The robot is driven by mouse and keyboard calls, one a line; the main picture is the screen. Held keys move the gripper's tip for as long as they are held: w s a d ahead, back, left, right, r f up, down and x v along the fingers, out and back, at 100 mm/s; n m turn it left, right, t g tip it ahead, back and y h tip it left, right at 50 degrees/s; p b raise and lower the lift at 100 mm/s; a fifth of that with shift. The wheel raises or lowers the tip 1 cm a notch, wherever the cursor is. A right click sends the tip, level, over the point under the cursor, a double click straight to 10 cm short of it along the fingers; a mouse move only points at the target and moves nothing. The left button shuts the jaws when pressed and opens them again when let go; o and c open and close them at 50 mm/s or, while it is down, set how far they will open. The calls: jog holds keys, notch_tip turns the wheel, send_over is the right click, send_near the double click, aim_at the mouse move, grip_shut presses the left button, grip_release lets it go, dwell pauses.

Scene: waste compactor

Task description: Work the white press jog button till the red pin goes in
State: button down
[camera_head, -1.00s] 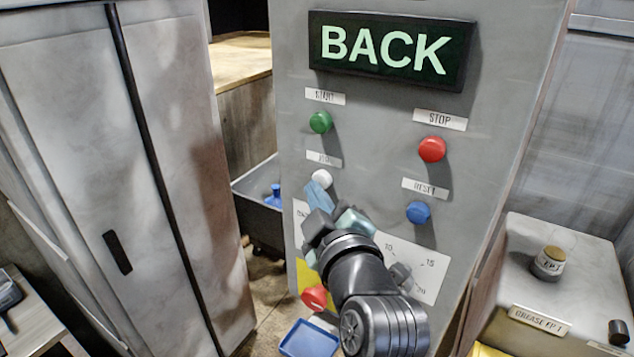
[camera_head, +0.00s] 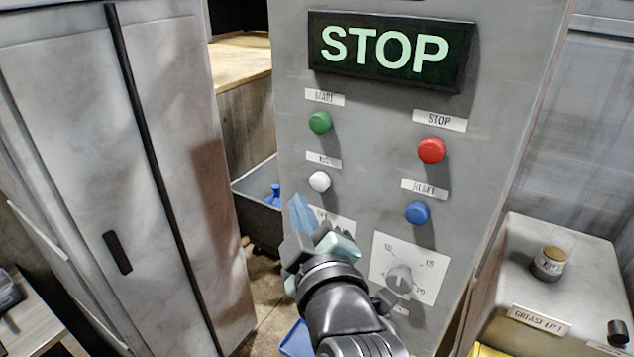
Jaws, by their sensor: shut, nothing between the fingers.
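The white jog button (camera_head: 319,182) sits on the grey control panel (camera_head: 375,130), under a small label and below the green button. My gripper (camera_head: 302,212) is shut and empty. Its fingertips are below and slightly left of the white button and look apart from it. The display (camera_head: 390,52) at the top of the panel reads STOP. I cannot see a red pin in this view.
The panel also carries a green start button (camera_head: 320,122), a red stop button (camera_head: 431,150), a blue reset button (camera_head: 417,212) and a dial (camera_head: 399,278). A grey cabinet (camera_head: 120,180) stands left. A grease unit (camera_head: 545,280) stands right.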

jog(key=shift+s+a, duration=0.8)
jog(key=shift+s, duration=0.35)
jog(key=s+r+m+t+h+b, duration=0.1)
jog(key=s+r+m+t, duration=0.4)
jog(key=r, duration=0.9)
jog(key=s+r+m+t+h+b, duration=0.2)
jog(key=s+r+m+t, duration=0.3)
jog(key=r, duration=0.8)
jog(key=shift+s+d+r+m, duration=0.15)
jog(key=shift+s+r+m, duration=0.25)
jog(key=shift+s+m, duration=0.65)
jog(key=shift+s+f+b, duration=0.1)
jog(key=shift+f+b, duration=0.05)
jog(key=shift+b, duration=0.2)
